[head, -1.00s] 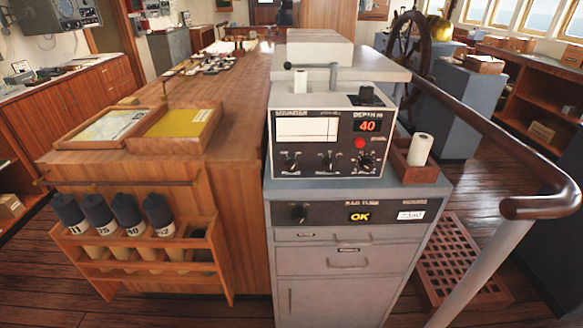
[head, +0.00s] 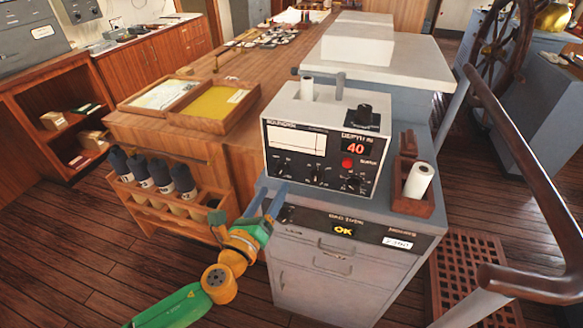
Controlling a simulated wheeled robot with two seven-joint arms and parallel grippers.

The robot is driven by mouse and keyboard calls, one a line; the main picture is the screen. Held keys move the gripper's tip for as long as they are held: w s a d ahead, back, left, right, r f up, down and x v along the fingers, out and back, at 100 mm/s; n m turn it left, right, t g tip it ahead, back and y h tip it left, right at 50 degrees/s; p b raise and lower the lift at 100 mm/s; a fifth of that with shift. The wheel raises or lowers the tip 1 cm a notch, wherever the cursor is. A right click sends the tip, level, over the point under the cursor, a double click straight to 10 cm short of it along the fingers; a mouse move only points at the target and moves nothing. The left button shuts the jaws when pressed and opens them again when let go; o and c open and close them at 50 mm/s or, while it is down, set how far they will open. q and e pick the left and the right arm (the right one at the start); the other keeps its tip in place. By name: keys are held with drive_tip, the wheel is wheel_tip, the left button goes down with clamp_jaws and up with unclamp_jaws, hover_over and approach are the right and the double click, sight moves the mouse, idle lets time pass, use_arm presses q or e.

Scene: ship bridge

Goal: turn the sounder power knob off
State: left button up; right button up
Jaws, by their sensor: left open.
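The sounder (head: 322,140) is a grey box with a black front panel, standing on a grey cabinet. Its panel has a white window, a red 40 readout (head: 355,148), a red button (head: 347,163) and a row of black knobs: left (head: 285,161), middle (head: 317,175) and right (head: 352,184). The small labels are too blurred to tell which is power. Another dark knob (head: 287,214) is on the cabinet's front strip. My left gripper (head: 268,194) is open and empty, its blue fingers pointing up just below and left of the panel, apart from the sounder's knobs. My right gripper is out of view.
A handrail (head: 540,180) curves along the right. A wooden holder (head: 412,200) with a white roll stands right of the sounder. A wooden rack (head: 170,200) of dark-capped tubes is left of my arm. Trays lie on the wooden chart table (head: 240,100).

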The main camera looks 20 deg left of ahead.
sight(278, 173)
use_arm(q)
drive_tip(key=w, duration=0.4)
drive_tip(key=w+a, duration=0.1)
drive_tip(key=shift+w+f, duration=0.2)
drive_tip(key=shift+w, duration=0.2)
drive_tip(key=shift+w+d, duration=0.15)
drive_tip(key=shift+w, duration=0.1)
drive_tip(key=shift+d, duration=0.2)
drive_tip(key=shift+a, duration=0.2)
drive_tip(key=c, duration=0.8)
clamp_jaws()
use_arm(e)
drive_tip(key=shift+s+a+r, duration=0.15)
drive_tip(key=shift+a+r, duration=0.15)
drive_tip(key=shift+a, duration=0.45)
